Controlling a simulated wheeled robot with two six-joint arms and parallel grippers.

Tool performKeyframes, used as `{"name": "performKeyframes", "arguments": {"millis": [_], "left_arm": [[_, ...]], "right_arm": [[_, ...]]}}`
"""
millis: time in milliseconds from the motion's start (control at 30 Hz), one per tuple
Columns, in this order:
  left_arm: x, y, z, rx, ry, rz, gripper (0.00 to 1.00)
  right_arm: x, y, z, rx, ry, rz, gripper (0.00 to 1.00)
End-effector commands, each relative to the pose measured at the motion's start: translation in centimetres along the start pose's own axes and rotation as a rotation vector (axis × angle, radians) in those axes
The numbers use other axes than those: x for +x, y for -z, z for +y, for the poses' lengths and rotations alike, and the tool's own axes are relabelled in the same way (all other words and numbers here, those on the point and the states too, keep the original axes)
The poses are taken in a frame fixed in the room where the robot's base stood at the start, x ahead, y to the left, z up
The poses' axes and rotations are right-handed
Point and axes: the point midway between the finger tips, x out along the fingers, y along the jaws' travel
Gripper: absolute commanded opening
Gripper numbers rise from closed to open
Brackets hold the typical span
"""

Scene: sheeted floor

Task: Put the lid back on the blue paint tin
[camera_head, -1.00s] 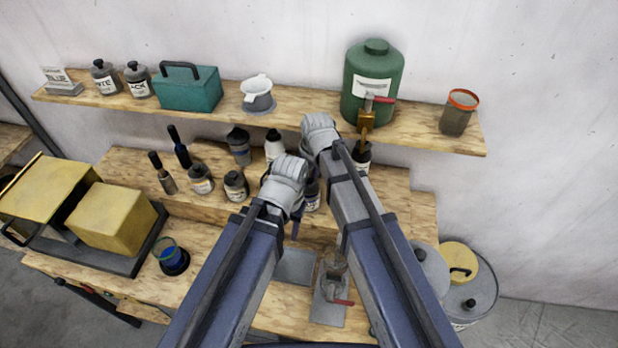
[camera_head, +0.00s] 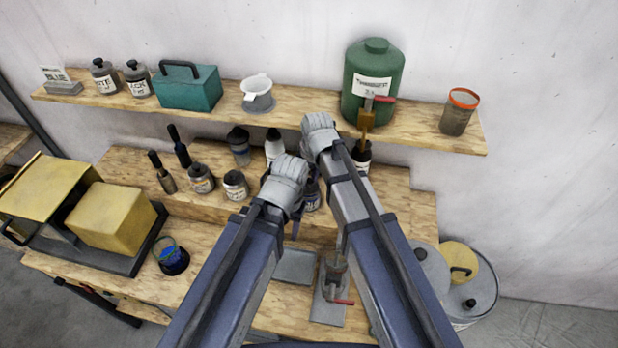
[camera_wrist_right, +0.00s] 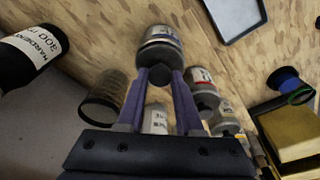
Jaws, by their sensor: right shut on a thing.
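The paint tin (camera_head: 312,195) stands on the raised wooden step, partly hidden behind my left arm. In the right wrist view the tin (camera_wrist_right: 160,32) shows a pale label with a blue band and a grey lid (camera_wrist_right: 158,50) at its top. My right gripper (camera_wrist_right: 160,75) has both fingers closed on the lid's dark knob. The lid lies over the tin's top; I cannot tell if it is fully seated. My left arm crosses in front in the head view, and its gripper is mostly hidden beneath it.
Small labelled jars (camera_head: 235,185) stand left of the tin. A dark bottle (camera_wrist_right: 30,45) is close to my right gripper. A shelf (camera_head: 300,112) runs behind.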

Motion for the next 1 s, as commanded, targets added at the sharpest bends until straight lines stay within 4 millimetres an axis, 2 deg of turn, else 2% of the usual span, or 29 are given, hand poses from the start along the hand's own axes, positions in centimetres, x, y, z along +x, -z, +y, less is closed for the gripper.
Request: {"name": "performKeyframes", "arguments": {"millis": [333, 367, 400, 633, 833, 1000], "left_arm": [[0.04, 0.0, 0.0, 0.0, 0.0, 0.0, 0.5], [0.04, 0.0, 0.0, 0.0, 0.0, 0.0, 0.5], [0.04, 0.0, 0.0, 0.0, 0.0, 0.0, 0.5], [0.04, 0.0, 0.0, 0.0, 0.0, 0.0, 0.5], [0.04, 0.0, 0.0, 0.0, 0.0, 0.0, 0.5], [0.04, 0.0, 0.0, 0.0, 0.0, 0.0, 0.5]], "right_arm": [[0.04, -0.01, 0.01, 0.0, 0.0, 0.0, 0.0], [0.04, -0.01, 0.01, 0.0, 0.0, 0.0, 0.38], [0.04, -0.01, 0.01, 0.0, 0.0, 0.0, 0.43], [0.04, -0.01, 0.01, 0.0, 0.0, 0.0, 0.68], [0.04, -0.01, 0.01, 0.0, 0.0, 0.0, 0.71], [0.04, -0.01, 0.01, 0.0, 0.0, 0.0, 0.9]]}}
